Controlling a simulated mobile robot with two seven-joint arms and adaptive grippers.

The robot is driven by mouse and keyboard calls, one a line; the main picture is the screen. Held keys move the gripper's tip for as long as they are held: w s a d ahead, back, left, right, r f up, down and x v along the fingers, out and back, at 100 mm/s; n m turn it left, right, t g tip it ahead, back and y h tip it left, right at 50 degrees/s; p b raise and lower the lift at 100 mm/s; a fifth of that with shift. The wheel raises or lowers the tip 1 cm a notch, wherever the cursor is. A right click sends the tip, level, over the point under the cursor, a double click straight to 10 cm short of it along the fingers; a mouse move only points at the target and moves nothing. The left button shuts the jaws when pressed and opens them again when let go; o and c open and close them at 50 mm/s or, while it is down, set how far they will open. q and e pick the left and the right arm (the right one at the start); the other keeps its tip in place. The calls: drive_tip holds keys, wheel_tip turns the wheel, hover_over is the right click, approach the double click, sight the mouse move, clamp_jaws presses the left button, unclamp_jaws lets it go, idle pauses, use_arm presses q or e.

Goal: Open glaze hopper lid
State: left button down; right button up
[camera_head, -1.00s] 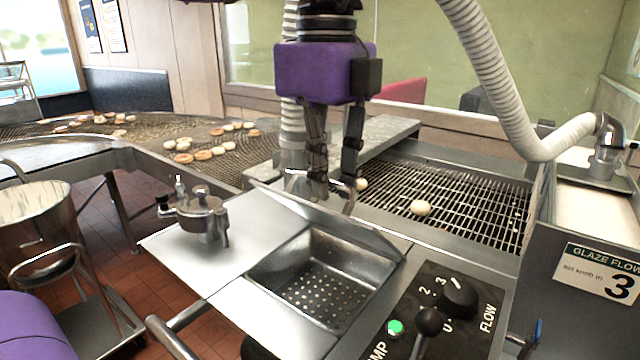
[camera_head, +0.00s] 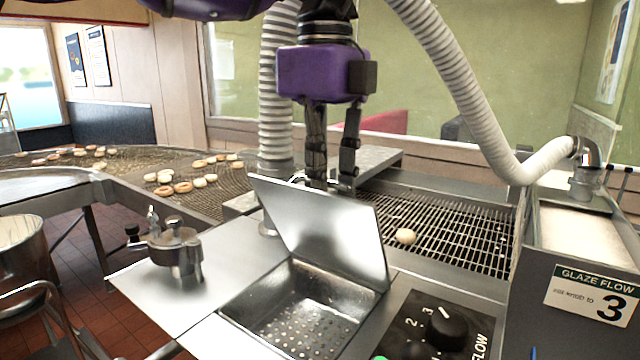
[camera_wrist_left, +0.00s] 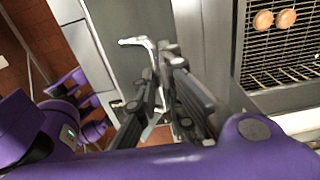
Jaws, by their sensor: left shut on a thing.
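The glaze hopper lid (camera_head: 328,232) is a flat steel plate standing up, tilted, along the far edge of the hopper basin (camera_head: 285,325). The basin is uncovered and its perforated bottom shows. My left gripper (camera_head: 332,178) comes down from above behind the lid's upper edge; its fingertips are partly hidden by the lid. In the left wrist view the gripper fingers (camera_wrist_left: 168,85) are close together at a bent silver handle (camera_wrist_left: 140,42), shut on it. My right gripper is not seen.
A steel clamp-like fitting (camera_head: 172,248) stands on the flat top left of the basin. A black panel with a flow knob (camera_head: 445,328) lies to the right. Behind is a wire conveyor (camera_head: 450,235) with a doughnut. A ribbed hose (camera_head: 470,95) hangs at right.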

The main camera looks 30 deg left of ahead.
use_arm(q)
drive_tip(key=shift+w+d+r+b, duration=0.1)
drive_tip(key=shift+w+b, duration=0.1)
drive_tip(key=shift+w, duration=0.35)
drive_tip(key=shift+w+r+b, duration=0.1)
drive_tip(key=shift+w+b, duration=0.05)
drive_tip(key=shift+w, duration=0.4)
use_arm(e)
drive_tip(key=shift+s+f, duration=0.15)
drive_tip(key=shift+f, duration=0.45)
use_arm(q)
drive_tip(key=shift+w+d, duration=0.1)
drive_tip(key=shift+w, duration=1.2)
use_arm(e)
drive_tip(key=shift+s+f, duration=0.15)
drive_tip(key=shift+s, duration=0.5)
use_arm(q)
drive_tip(key=w, duration=0.2)
drive_tip(key=shift+w+d+f, duration=0.1)
drive_tip(key=shift+w+f, duration=0.2)
drive_tip(key=shift+w, duration=0.05)
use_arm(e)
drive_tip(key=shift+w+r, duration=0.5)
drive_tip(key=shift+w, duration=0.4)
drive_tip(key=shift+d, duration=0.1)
